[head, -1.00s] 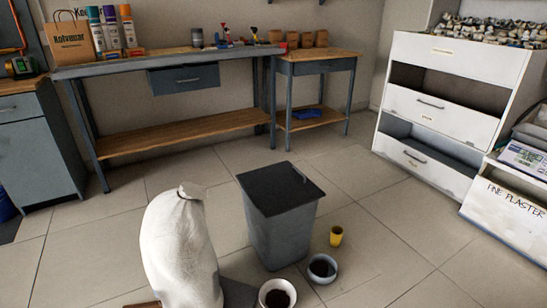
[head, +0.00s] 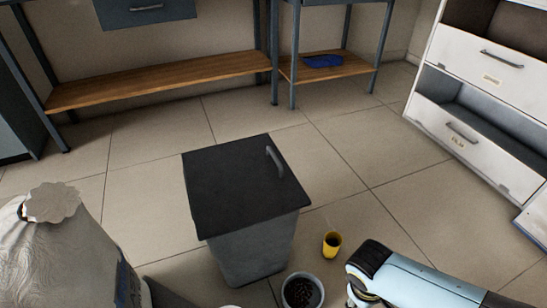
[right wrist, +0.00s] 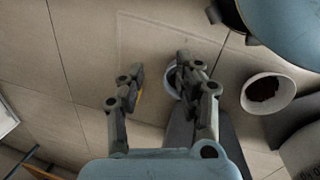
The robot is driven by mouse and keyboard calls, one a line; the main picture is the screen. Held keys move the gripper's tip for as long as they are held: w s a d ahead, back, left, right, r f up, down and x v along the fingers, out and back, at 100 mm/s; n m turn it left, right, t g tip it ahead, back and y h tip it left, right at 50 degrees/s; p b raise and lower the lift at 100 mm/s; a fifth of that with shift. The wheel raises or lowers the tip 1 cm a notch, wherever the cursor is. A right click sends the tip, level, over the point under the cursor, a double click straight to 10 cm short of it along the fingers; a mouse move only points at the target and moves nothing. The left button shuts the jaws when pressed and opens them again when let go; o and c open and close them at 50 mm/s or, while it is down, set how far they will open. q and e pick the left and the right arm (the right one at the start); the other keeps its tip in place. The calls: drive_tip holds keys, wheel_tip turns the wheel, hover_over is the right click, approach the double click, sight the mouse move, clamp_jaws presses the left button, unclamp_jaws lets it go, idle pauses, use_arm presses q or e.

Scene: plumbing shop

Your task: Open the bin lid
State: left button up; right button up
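The bin (head: 252,248) is a tapered grey box standing upright on the floor in the middle of the head view. Its flat black lid (head: 235,190) lies shut on top. A grey bar handle (head: 275,162) sits near the lid's right edge. My right arm enters the head view at the lower right, nearer than the bin and apart from it; its fingers are not clear there. In the right wrist view my right gripper (right wrist: 160,68) is open and empty, its fingers spread above the floor. A dark grey part of the bin seems to show behind them. My left gripper is out of view.
A yellow cup (head: 332,243) and a bowl of dark soil (head: 302,291) stand right of the bin. A white bowl (right wrist: 268,93) shows in the wrist view. A white sack (head: 55,250) stands at left. White drawers (head: 470,130) stand right; floor behind the bin is clear.

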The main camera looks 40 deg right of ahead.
drive_tip(key=w+r+t, duration=0.1)
drive_tip(key=w+r, duration=0.3)
drive_tip(key=w, duration=0.3)
drive_tip(key=w+r, duration=0.4)
drive_tip(key=w, duration=0.4)
drive_tip(key=m+t+h, duration=0.1)
drive_tip(key=m+t, duration=0.1)
drive_tip(key=t, duration=0.2)
approach(274, 156)
drive_tip(key=b+x, duration=0.5)
drive_tip(key=x, duration=0.2)
drive_tip(key=shift+d+f+b, duration=0.1)
drive_tip(key=shift+f+b, duration=0.2)
drive_tip(key=shift+b, duration=0.1)
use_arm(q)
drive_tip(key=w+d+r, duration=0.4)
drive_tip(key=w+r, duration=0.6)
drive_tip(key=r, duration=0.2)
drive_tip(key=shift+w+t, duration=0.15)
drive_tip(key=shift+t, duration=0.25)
use_arm(e)
drive_tip(key=shift+w+d+f, duration=0.1)
drive_tip(key=shift+w+f, duration=0.1)
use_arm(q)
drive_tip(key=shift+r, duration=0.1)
use_arm(e)
clamp_jaws()
